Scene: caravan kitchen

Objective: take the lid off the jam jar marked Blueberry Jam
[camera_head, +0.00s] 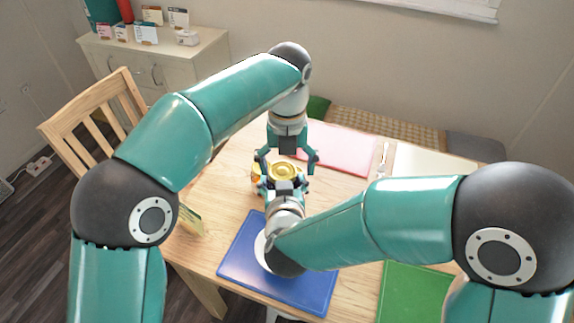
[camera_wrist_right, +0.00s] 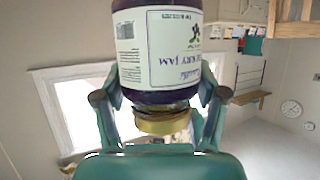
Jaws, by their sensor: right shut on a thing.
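The blueberry jam jar shows in the right wrist view, with a dark body (camera_wrist_right: 165,96), a white label (camera_wrist_right: 175,48) and a gold lid (camera_wrist_right: 163,121). The picture is upside down there, and only part of the label's wording can be read. In the head view the gold lid (camera_head: 284,171) lies between both grippers, and the jar's body is mostly hidden. My right gripper (camera_head: 283,180) is shut on the jar, its fingers along both sides. My left gripper (camera_head: 288,163) is behind the lid with its fingers spread; its tips are partly hidden.
An orange jar (camera_head: 256,172) stands close on the left. A blue mat (camera_head: 239,258), a green mat (camera_head: 412,295) and a pink mat (camera_head: 345,150) lie on the wooden table (camera_head: 222,190). Cutlery (camera_head: 383,160) lies at the back. A wooden chair (camera_head: 85,115) stands at the left.

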